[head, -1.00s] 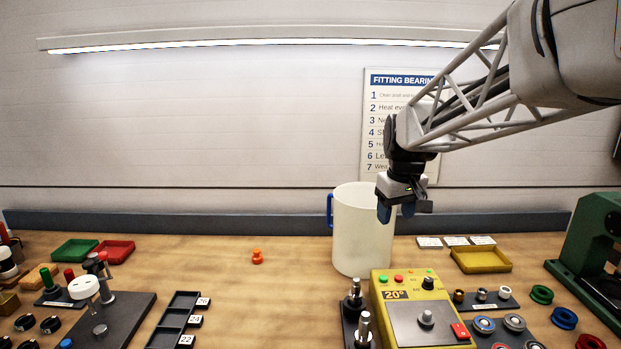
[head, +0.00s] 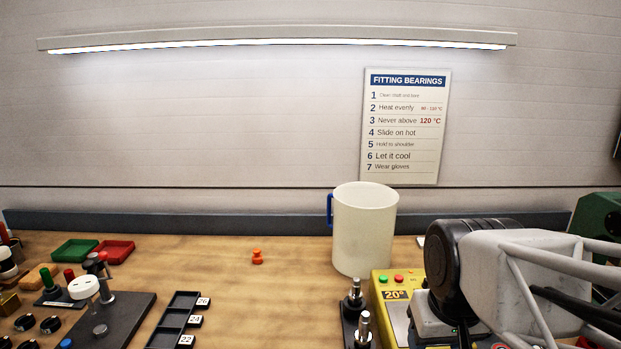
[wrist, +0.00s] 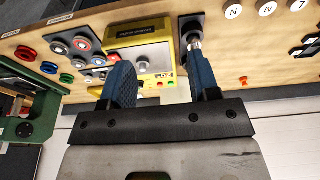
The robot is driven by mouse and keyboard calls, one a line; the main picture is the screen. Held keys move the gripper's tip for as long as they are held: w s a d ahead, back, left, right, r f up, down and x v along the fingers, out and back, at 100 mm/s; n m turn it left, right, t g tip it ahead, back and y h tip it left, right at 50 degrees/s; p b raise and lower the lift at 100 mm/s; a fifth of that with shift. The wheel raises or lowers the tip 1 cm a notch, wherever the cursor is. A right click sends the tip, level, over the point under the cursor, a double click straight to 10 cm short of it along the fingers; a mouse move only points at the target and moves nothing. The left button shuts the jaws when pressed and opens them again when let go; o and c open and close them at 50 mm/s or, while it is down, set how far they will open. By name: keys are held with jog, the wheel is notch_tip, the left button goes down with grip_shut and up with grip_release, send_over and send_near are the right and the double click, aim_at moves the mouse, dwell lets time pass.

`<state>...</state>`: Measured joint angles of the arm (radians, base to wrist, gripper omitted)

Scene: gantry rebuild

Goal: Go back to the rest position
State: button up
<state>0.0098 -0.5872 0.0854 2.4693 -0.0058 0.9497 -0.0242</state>
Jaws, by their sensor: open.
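My gripper (wrist: 165,82) is open in the wrist view, with its two blue fingers apart and nothing held between them. Beyond the fingers, the wrist view shows the yellow heater box (wrist: 158,55) and a dark stand with a metal post (wrist: 194,42). In the head view my arm reaches in from the lower right, in front of the yellow heater box (head: 396,318) and covering much of it. The fingers are hidden or out of frame there.
A tall white container (head: 364,232) with a blue handle stands behind the box. Two metal posts (head: 356,300) stand at its left. A label rack (head: 176,322) and an orange knob-shaped piece (head: 257,256) are farther left. A green press (head: 598,218) is partly hidden at right.

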jog(key=shift+s+f, duration=0.45)
jog(key=shift+s, duration=0.35)
jog(key=shift+s+f, duration=0.4)
jog(key=shift+s, duration=0.4)
